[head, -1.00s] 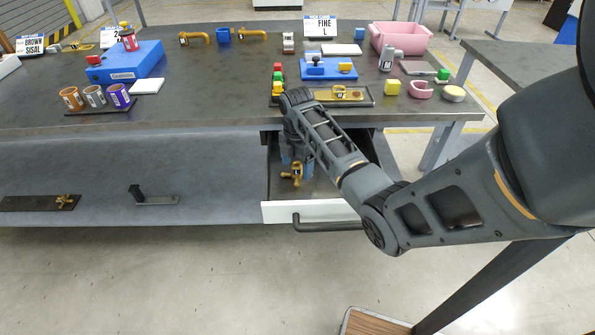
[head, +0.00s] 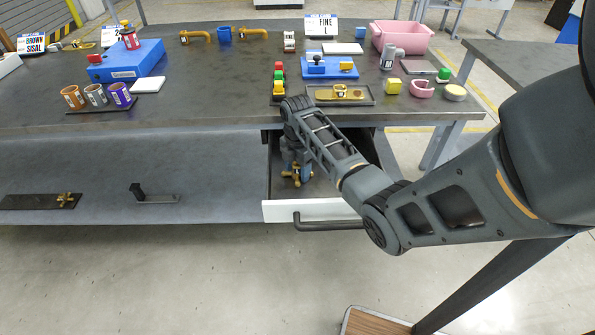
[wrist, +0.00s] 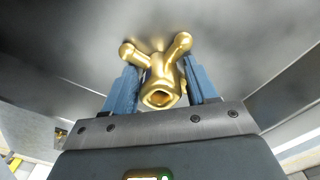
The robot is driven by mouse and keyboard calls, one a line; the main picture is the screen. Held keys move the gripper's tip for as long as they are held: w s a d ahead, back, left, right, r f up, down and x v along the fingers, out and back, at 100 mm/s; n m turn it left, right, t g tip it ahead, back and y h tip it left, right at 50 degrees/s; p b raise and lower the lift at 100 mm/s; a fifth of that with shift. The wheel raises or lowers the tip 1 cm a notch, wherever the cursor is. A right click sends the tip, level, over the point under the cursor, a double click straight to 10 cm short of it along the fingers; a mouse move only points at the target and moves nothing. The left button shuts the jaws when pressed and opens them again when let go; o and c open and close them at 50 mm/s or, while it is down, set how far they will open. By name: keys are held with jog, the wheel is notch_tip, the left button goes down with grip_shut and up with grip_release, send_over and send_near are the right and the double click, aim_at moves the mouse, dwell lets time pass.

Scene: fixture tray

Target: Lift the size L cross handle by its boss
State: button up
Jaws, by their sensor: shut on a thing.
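A brass cross handle (head: 297,173) is in the open drawer below the table. In the wrist view the cross handle (wrist: 162,80) has its hollow boss end toward me and its rounded arms spreading away. My gripper (head: 296,165) reaches down into the drawer. In the wrist view my gripper (wrist: 162,88) has its blue fingers shut on the boss, one on each side. I cannot tell whether the handle is clear of the drawer floor.
The drawer's white front (head: 315,210) with its dark bar handle stands close in front of my gripper. The table edge is above and behind. A tray with a brass part (head: 340,93) lies near that edge. Another brass cross handle (head: 66,197) is at far left.

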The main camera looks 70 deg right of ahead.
jog(key=shift+r, duration=0.1)
jog(key=shift+r, duration=0.55)
notch_tip(320, 180, up, 3)
jog(key=shift+w+f, duration=0.1)
jog(key=s+d+r, duration=0.2)
jog(key=s+r, duration=0.1)
jog(key=s, duration=0.2)
jog(key=s+d+r+b, duration=0.1)
jog(key=s+d+r, duration=0.2)
jog(key=s+r, duration=0.1)
jog(key=shift+s, duration=0.9)
jog(key=o, duration=0.3)
jog(key=c, duration=0.3)
jog(key=shift+r+p, duration=2.25)
jog(key=shift+p, duration=0.15)
